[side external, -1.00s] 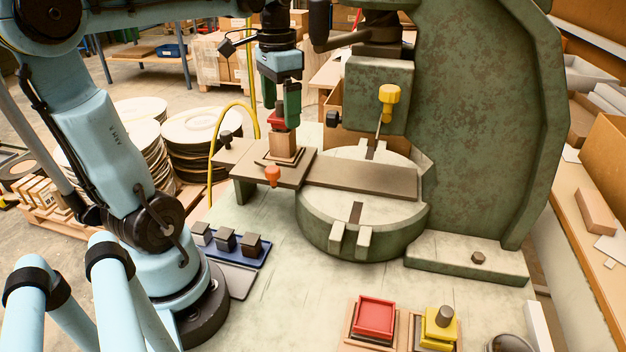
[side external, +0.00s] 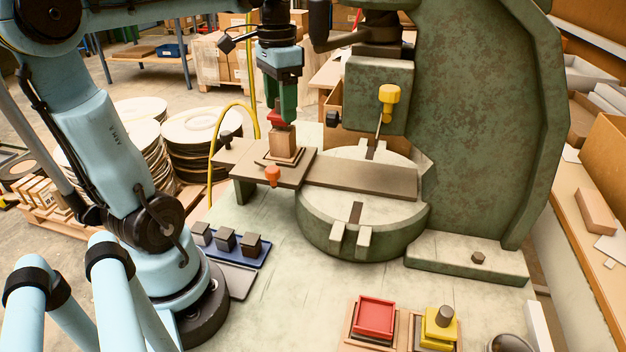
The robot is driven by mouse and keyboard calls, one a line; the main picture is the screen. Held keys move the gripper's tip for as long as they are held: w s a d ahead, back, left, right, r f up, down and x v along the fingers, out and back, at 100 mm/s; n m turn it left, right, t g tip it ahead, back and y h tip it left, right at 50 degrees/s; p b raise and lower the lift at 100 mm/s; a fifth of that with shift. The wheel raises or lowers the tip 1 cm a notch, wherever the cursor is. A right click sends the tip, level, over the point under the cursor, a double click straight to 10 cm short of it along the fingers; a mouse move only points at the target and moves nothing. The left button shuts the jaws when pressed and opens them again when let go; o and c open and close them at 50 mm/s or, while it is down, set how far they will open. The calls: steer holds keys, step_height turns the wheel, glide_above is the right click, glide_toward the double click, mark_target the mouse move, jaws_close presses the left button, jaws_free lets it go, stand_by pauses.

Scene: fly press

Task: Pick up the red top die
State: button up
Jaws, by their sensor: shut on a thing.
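My gripper (side external: 281,110) points down over the small plate left of the press, its green fingers shut on a small red piece, which I take to be the red top die (side external: 280,118). The fingers partly hide it. A tan block (side external: 283,142) stands upright directly below the red piece, on a square base on the brown plate (side external: 325,172). I cannot tell whether the red piece still touches the block. A separate red square block (side external: 375,316) sits in a wooden holder at the front.
The green fly press (side external: 465,120) rises close on the right, with a yellow-knobbed lever (side external: 389,94). An orange knob (side external: 272,175) is on the plate's front edge. A blue tray (side external: 233,246) holds dark blocks. A yellow piece (side external: 437,328) is at front right.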

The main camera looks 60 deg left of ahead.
step_height(320, 180, up, 8)
steer(key=shift+r, duration=0.1)
steer(key=shift+d+r, duration=0.2)
steer(key=shift+r, duration=0.35)
steer(key=s+d+r+n, duration=0.2)
steer(key=s+d+n, duration=0.2)
steer(key=d+n, duration=0.25)
steer(key=s+d+r+n, duration=0.1)
steer(key=s+d+n, duration=0.4)
steer(key=d, duration=0.2)
steer(key=s+d+f+m, duration=0.2)
steer(key=d+f+m, duration=0.4)
steer(key=d+f, duration=0.5)
steer(key=s+d+f+m, duration=0.1)
steer(key=d+f+m, duration=0.55)
steer(key=d, duration=0.75)
steer(key=n, duration=0.1)
glide_above(374, 317)
step_height(374, 317, down, 7)
steer(key=shift+f, duration=2)
